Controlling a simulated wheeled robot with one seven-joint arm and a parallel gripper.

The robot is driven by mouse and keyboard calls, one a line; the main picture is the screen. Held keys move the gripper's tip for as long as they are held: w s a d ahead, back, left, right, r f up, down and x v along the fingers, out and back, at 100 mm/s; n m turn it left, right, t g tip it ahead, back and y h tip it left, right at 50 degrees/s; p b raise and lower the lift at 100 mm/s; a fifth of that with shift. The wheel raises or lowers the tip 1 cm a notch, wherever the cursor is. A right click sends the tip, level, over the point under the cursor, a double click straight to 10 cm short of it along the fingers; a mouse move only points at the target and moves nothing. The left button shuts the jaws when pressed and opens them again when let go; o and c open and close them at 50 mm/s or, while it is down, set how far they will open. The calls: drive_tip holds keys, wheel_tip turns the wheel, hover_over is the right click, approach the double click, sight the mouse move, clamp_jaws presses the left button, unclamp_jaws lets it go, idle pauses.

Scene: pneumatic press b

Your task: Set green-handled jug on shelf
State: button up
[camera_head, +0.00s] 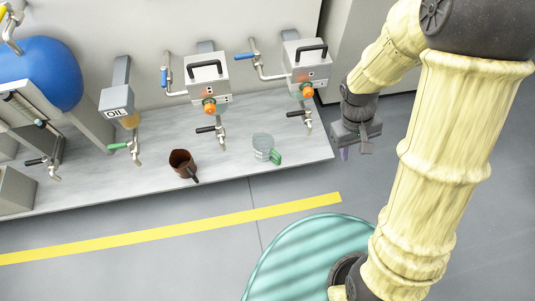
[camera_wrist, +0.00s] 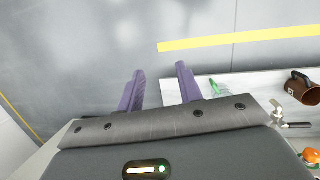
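The green-handled jug (camera_head: 262,143) is clear and stands upright near the right end of the long grey shelf (camera_head: 228,165). Its green handle points to the lower right. In the wrist view a small green part of the jug (camera_wrist: 214,88) shows beside my right finger; most of the jug is hard to make out there. My gripper (camera_head: 344,154) hangs to the right of the shelf's end, apart from the jug. In the wrist view its two purple fingers (camera_wrist: 161,82) are spread with nothing between them, so it is open.
A brown mug (camera_head: 182,163) stands left of the jug and also shows in the wrist view (camera_wrist: 303,88). Taps and valve boxes (camera_head: 208,78) line the wall behind. A blue tank (camera_head: 45,70) is at left. Grey floor with a yellow stripe (camera_head: 190,228) lies in front.

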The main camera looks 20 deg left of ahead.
drive_tip(key=a+f+n+t+h+b, duration=0.35)
drive_tip(key=a+f+n, duration=0.35)
drive_tip(key=f, duration=0.5)
drive_tip(key=a+f+n+t+h+b, duration=0.25)
drive_tip(key=a+f+n+h, duration=0.4)
drive_tip(key=f, duration=0.55)
drive_tip(key=s+a+f+n+t+y+b, duration=0.1)
drive_tip(key=s+a+f+n+t+y, duration=0.2)
drive_tip(key=a+f+n+t, duration=0.3)
drive_tip(key=s+a+f+n+t+y+b, duration=0.2)
drive_tip(key=s+a+f+n+t+y, duration=0.2)
drive_tip(key=f, duration=0.5)
drive_tip(key=a+n+t+y, duration=0.1)
drive_tip(key=a+n+t, duration=0.1)
drive_tip(key=n, duration=0.1)
drive_tip(key=shift+a+t+y, duration=0.25)
drive_tip(key=shift+t+y, duration=0.05)
drive_tip(key=shift+y, duration=0.1)
drive_tip(key=shift+f, duration=0.1)
drive_tip(key=b, duration=0.5)
approach(268, 152)
drive_tip(key=w+d+f, duration=0.3)
drive_tip(key=d, duration=0.3)
drive_tip(key=shift+w+a+r, duration=0.15)
drive_tip(key=shift+w+r, duration=0.2)
drive_tip(key=shift+w, duration=0.15)
